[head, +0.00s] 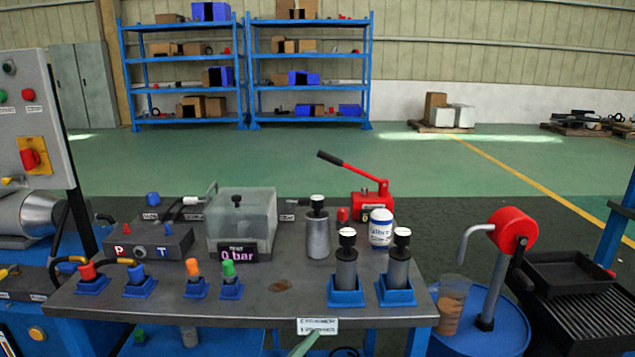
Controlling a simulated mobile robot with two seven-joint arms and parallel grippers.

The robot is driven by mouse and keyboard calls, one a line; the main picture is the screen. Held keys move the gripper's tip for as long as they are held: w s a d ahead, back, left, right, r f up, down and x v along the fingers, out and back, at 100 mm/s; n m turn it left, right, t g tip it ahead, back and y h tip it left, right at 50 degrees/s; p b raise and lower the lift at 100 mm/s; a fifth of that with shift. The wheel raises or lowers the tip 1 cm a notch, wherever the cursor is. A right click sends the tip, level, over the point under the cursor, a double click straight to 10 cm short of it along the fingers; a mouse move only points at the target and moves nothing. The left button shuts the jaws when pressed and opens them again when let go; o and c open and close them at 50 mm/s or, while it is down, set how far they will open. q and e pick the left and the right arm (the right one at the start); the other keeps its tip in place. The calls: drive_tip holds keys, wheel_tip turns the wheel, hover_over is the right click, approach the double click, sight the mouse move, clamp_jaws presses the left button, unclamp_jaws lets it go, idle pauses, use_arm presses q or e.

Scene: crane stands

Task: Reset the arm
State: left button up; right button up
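Neither of my grippers shows in the head view, and no link of my arms can be made out. A grey metal workbench (430,281) stands in front of me. On it are a box with a clear cover (241,218) and a display reading "0 bar" (237,253). A red hand pump (371,203) with its black-gripped lever raised to the left stands at the back right of the bench. Two dark cylinders with black knobs (346,268) (398,265) stand in blue holders at the front right.
A control panel (28,110) rises at the left. A blue drum (512,330) with a red-headed crank pump (513,231) and a black tray (570,274) stand at the right. Blue shelves (247,88) line the back wall. Green floor (260,160) is clear behind the bench.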

use_arm(q)
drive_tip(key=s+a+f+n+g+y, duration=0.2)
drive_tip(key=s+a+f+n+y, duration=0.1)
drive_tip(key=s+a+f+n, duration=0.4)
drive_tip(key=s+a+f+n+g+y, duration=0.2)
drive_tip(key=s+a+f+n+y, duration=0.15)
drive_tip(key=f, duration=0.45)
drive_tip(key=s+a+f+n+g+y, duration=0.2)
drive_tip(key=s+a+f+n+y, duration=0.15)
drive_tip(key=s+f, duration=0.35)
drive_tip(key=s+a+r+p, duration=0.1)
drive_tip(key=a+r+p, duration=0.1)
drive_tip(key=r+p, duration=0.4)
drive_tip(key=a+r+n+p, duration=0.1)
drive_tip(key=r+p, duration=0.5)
drive_tip(key=p, duration=0.6)
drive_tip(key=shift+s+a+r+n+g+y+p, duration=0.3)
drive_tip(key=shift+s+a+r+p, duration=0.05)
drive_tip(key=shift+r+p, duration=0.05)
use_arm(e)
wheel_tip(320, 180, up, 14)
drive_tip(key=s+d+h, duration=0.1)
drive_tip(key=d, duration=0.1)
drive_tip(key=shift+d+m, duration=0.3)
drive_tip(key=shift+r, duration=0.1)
